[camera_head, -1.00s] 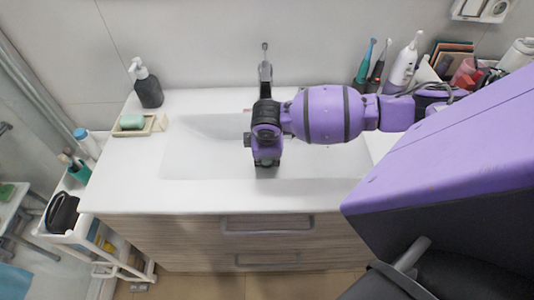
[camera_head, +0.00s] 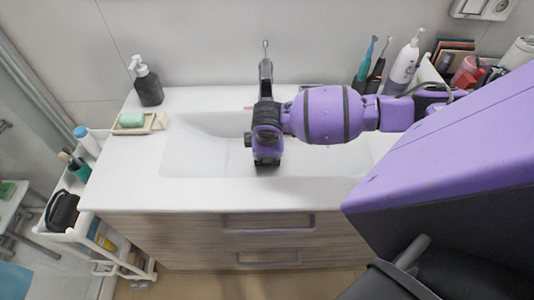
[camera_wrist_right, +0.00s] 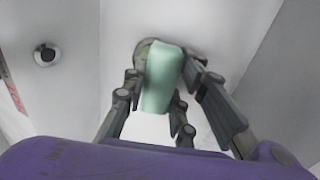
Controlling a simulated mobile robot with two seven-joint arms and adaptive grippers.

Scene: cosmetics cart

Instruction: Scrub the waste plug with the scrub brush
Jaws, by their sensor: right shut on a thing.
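My right gripper (camera_head: 267,160) points down into the white sink basin (camera_head: 205,160), below the faucet (camera_head: 265,75). In the right wrist view its fingers (camera_wrist_right: 160,95) are shut on the pale green scrub brush (camera_wrist_right: 163,80). The far end of the brush is close to the basin floor, against a round grey-brown shape (camera_wrist_right: 143,48). I cannot tell whether this shape is the brush head or the waste plug. The plug is hidden by my gripper in the head view. My left gripper is out of view.
A dark round fitting (camera_wrist_right: 45,55) is in the basin in the wrist view. A soap dispenser (camera_head: 148,85) and a soap dish (camera_head: 148,124) stand on the left counter. Toothbrushes and bottles (camera_head: 403,65) stand at the back right. A white cart (camera_head: 80,235) is at left.

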